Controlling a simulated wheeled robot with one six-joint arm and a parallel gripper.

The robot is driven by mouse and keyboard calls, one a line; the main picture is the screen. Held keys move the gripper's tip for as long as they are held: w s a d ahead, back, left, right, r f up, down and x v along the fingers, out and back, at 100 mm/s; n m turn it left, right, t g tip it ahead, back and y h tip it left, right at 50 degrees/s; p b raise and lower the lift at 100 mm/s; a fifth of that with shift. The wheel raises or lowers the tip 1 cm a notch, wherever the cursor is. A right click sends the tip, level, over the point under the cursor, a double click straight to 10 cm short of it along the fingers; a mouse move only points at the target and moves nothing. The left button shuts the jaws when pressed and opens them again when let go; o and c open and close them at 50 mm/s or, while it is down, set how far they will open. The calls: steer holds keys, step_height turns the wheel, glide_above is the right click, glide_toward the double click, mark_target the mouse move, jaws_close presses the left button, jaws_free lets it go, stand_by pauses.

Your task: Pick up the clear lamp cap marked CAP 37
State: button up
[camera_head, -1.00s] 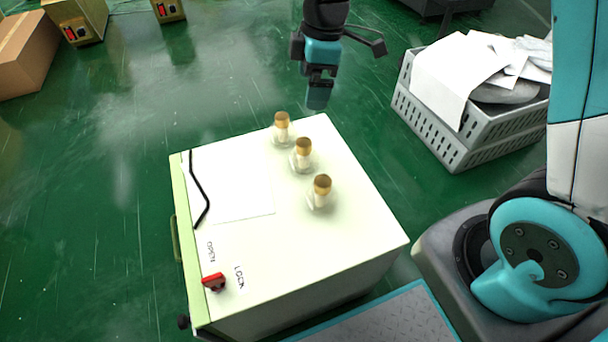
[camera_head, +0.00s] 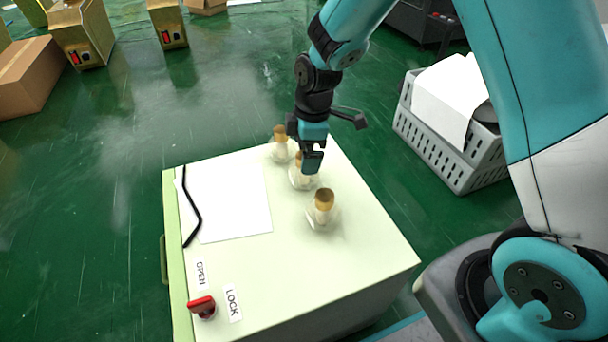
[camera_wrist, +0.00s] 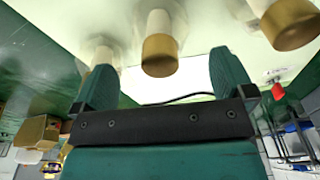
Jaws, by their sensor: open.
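Three clear glass pieces with gold tops stand in a row on a pale cabinet: a far one (camera_head: 280,146), a middle one (camera_head: 298,180) and a near one (camera_head: 322,212). No CAP 37 marking is legible on any of them, so I cannot tell which is named. My gripper (camera_head: 312,163) is at the middle piece and partly hides it in the head view. In the wrist view my gripper (camera_wrist: 163,82) is open, and one gold top (camera_wrist: 160,55) shows between the fingers, with no visible grip on it. Another gold top (camera_wrist: 290,24) is to the right.
The cabinet top (camera_head: 270,270) carries a white sheet (camera_head: 232,203), a black bent rod (camera_head: 192,215) and a red knob (camera_head: 202,307) with OPEN and LOCK labels. A grey crate (camera_head: 432,145) with papers stands right of the cabinet. Cardboard and gold boxes stand at the far left.

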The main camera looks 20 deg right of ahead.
steer(key=f, duration=0.1)
steer(key=f+b, duration=0.1)
steer(key=f, duration=0.1)
steer(key=f+b, duration=0.1)
steer(key=shift+w+a+f, duration=0.1)
steer(key=shift+a+f, duration=0.2)
steer(key=shift+r, duration=0.1)
steer(key=c, duration=0.9)
steer(key=shift+r, duration=0.1)
